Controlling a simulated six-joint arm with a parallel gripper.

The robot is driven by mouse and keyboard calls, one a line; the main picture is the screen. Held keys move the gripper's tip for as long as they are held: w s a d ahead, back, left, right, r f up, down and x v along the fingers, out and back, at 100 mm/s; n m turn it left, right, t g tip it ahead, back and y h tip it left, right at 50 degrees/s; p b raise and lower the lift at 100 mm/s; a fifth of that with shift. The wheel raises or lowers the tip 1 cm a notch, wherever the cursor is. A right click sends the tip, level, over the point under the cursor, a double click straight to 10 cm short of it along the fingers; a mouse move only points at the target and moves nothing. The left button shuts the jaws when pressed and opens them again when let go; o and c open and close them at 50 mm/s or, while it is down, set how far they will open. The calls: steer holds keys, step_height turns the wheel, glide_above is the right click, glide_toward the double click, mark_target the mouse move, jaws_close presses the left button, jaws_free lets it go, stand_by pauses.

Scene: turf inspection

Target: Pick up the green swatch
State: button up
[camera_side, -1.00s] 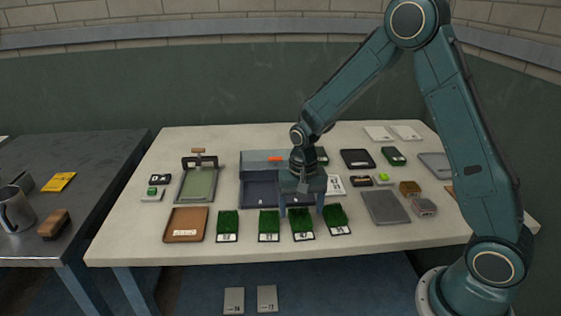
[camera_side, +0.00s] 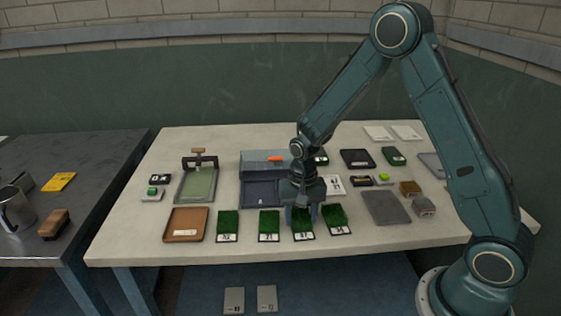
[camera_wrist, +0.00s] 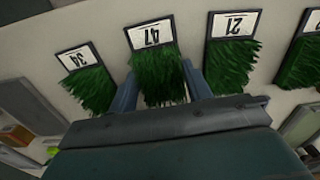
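Several green swatches of turf with numbered white labels lie in a row along the table's front. My gripper (camera_side: 303,214) is down at the green swatch labelled 47 (camera_wrist: 160,77), with one finger against each side of it. In the side view this swatch (camera_side: 304,234) is partly hidden by the fingers and still lies on the table. The swatch labelled 34 (camera_wrist: 88,82) is beside one finger, and the swatch labelled 21 (camera_wrist: 228,62) is beside the other. They also show in the side view, as swatch 34 (camera_side: 335,219) and swatch 21 (camera_side: 269,225).
Another green swatch (camera_side: 228,225) and a brown tray (camera_side: 185,224) lie farther left. A blue-grey bin (camera_side: 258,191) stands behind the row. A grey plate (camera_side: 386,207) lies to the right. A strip of table in front of the row is free.

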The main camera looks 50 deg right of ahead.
mark_target(301, 216)
steer(key=c, duration=0.3)
steer(key=shift+c, duration=0.2)
step_height(301, 216, up, 20)
stand_by(0.6)
stand_by(0.5)
